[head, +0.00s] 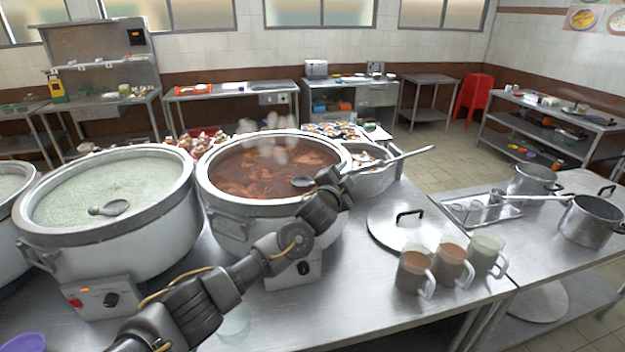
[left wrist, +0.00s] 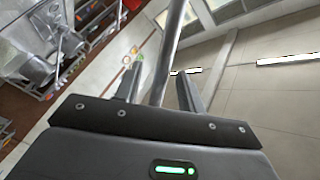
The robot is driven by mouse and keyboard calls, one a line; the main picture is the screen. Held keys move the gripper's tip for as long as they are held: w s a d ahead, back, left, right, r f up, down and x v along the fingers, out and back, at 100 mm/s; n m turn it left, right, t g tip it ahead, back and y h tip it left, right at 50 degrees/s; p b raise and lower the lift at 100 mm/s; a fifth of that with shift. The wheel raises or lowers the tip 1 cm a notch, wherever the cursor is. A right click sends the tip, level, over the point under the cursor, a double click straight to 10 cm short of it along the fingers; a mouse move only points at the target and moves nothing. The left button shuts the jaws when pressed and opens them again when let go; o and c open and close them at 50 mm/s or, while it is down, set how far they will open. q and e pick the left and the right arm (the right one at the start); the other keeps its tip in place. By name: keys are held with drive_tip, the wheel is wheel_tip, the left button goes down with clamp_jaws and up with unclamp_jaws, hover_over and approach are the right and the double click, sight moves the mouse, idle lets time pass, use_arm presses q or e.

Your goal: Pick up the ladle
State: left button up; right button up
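A metal ladle (head: 405,156) lies across the pot of reddish-brown congee (head: 270,167). Its dark bowl is over the congee and its long handle slants up to the right, past the pot's rim. My left gripper (head: 338,180) is at the handle, near the pot's right rim. In the left wrist view the handle (left wrist: 171,45) passes between the two fingers (left wrist: 160,90), with a gap showing on each side, so the gripper looks open around it. My gripper hides part of the handle in the head view. My right gripper is not in view.
A second ladle (head: 110,208) lies in the pale congee pot (head: 50,246) on the left. A filled bowl (head: 372,178) is just right of the brown pot. A lid (head: 385,229), several mugs (head: 452,266) and a saucepan (head: 590,222) stand further right. Bare counter (head: 350,300) lies in front.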

use_arm(q)
drive_tip(key=shift+w+d, duration=0.15)
drive_tip(key=shift+w, duration=0.25)
drive_tip(key=shift+c, duration=0.5)
clamp_jaws()
idle(0.7)
